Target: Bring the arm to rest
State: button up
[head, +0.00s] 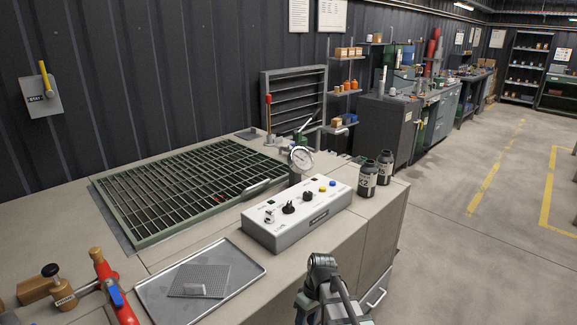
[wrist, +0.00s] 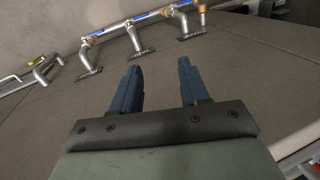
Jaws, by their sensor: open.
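My gripper (wrist: 160,74) shows in the wrist view with its two blue fingers apart and nothing between them. Bare brown-grey surface lies beyond the fingertips, and I see no contact with anything. Part of my arm (head: 324,285) shows at the bottom of the head view, in front of the workbench (head: 340,250). The fingers cannot be made out in the head view.
A white control box (head: 300,218) with knobs, a gauge (head: 300,158), two dark bottles (head: 368,178), a green-framed grate (head: 150,232) and a metal tray (head: 235,255) stand on the bench. Pipes on feet (wrist: 135,38) cross the wrist view's top. Open floor lies right.

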jog(key=s+d+f+m+g+h, duration=0.1)
jog(key=s+d+f+m, duration=0.3)
jog(key=s+f, duration=1)
jog(key=s+d+f+m+g+h, duration=0.1)
jog(key=s+d+f+m+g, duration=0.2)
jog(key=s+d+f, duration=0.4)
jog(key=s+f+m, duration=0.1)
jog(key=s+f, duration=0.7)
jog(key=s, duration=0.4)
jog(key=shift+s+d+f+g, duration=0.2)
jog(key=shift+d+f+g, duration=0.05)
jog(key=shift+d+g, duration=0.1)
